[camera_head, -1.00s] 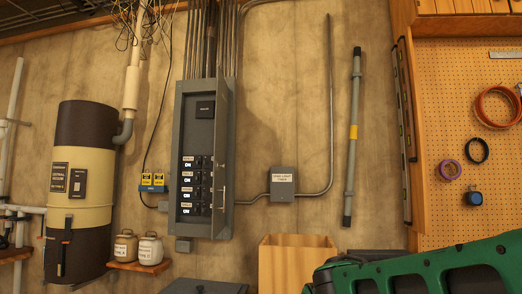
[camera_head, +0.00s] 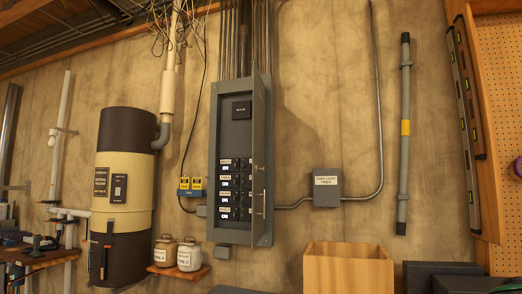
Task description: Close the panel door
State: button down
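The grey electrical panel (camera_head: 231,215) is mounted on the concrete wall, left of the picture's middle. Its door (camera_head: 259,150) is open and stands out from the right side of the box, seen nearly edge-on. A small latch or handle (camera_head: 262,196) shows on the door. The rows of breakers (camera_head: 236,188), labelled ON, are exposed inside the box.
A wooden box (camera_head: 347,272) stands below and right of the panel, beside dark cases (camera_head: 440,270). A timer box (camera_head: 327,188) is on the wall to the right. A shelf (camera_head: 178,272) with two jars and a brown-and-cream tank (camera_head: 123,200) are at the left.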

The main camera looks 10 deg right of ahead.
aim_at(259, 190)
jog(key=u, duration=0.05)
jog(key=k, duration=0.6)
jog(key=u, duration=0.4)
jog(key=i, duration=1.85)
jog(key=z, duration=0.35)
